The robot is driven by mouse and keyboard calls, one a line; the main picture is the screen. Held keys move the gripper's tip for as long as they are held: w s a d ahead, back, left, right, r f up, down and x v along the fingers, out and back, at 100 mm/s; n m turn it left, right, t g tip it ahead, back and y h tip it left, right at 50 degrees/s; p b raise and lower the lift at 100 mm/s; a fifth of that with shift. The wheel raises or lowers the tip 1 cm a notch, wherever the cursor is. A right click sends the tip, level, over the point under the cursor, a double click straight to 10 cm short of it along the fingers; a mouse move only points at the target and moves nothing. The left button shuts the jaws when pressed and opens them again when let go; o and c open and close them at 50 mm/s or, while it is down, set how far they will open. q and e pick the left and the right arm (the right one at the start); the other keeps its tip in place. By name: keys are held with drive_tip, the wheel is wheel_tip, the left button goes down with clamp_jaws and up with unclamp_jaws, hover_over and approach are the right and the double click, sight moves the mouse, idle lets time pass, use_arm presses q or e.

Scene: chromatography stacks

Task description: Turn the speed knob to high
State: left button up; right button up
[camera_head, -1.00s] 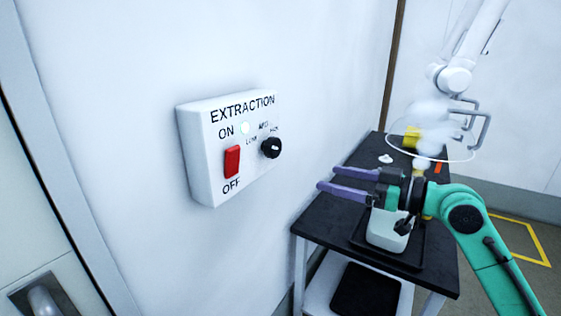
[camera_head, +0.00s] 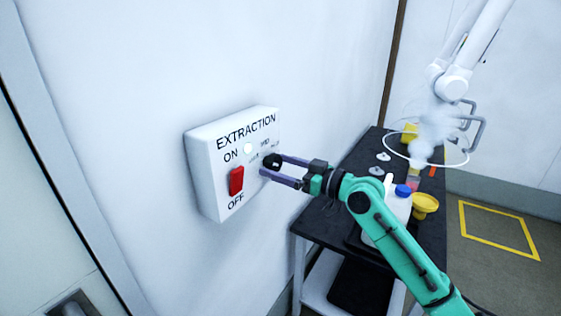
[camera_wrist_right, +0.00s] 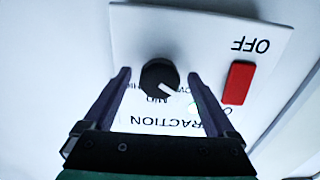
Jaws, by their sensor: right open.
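The white EXTRACTION box (camera_head: 208,160) is on the wall, with its black round speed knob (camera_head: 272,160) at the right. My right gripper (camera_head: 273,166) is open at the knob, one finger on each side. In the right wrist view the box is upside down, and the knob (camera_wrist_right: 159,77) lies between the two finger tips (camera_wrist_right: 159,74) with a gap on both sides. The knob's white mark points to the lower right there, between MID and the partly hidden LOW. HIGH is partly covered by the left finger. My left gripper is not in view.
A red rocker switch (camera_head: 236,181) sits on the box left of the knob, below a small pale light (camera_head: 248,148). A black-topped cart (camera_head: 330,215) with a white jug (camera_head: 394,200) and a yellow funnel (camera_head: 425,203) stands at the right. A white extraction arm (camera_head: 455,80) hangs above it.

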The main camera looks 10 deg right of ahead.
drive_tip(key=c, duration=1.4)
drive_tip(key=shift+o, duration=0.2)
